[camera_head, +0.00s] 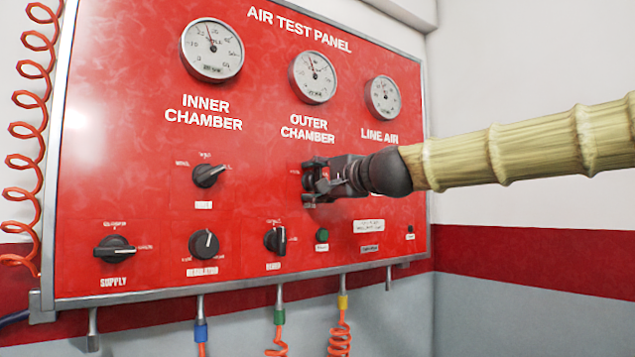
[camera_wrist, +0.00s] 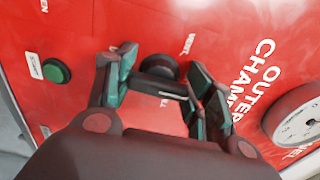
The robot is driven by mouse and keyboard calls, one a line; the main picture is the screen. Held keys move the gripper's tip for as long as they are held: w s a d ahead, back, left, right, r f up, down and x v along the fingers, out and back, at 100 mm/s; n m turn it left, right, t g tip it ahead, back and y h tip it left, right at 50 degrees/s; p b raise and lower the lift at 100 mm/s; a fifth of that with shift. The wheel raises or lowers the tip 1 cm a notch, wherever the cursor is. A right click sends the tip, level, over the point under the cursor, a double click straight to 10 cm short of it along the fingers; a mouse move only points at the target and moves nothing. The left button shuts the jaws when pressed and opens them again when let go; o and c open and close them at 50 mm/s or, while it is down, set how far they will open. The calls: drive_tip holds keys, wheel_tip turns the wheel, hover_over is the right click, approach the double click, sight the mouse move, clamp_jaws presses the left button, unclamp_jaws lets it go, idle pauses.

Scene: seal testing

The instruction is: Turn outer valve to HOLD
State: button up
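The outer valve is a black knob (camera_wrist: 158,68) on the red panel, under the OUTER CHAMBER label (camera_head: 308,128). In the wrist view its handle lies crosswise between my fingers, with a white line near its right end. My gripper (camera_head: 313,184) is at the panel and hides most of this knob in the head view. In the wrist view my gripper (camera_wrist: 162,90) has its fingers spread on either side of the knob, with green pads facing it. Contact with the handle is not clear. The small position labels around the knob are too blurred to read surely.
The inner valve knob (camera_head: 208,175) is left of my gripper. The supply knob (camera_head: 115,248), regulator knob (camera_head: 204,244) and another knob (camera_head: 275,240) line the lower panel. A green button (camera_head: 322,235) sits below my gripper. Gauges are above; orange coiled hoses hang below.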

drive_tip(key=o, duration=0.4)
drive_tip(key=shift+s+d, duration=0.1)
drive_tip(key=v, duration=1.1)
drive_tip(key=shift+s+d, duration=0.25)
drive_tip(key=shift+s, duration=0.05)
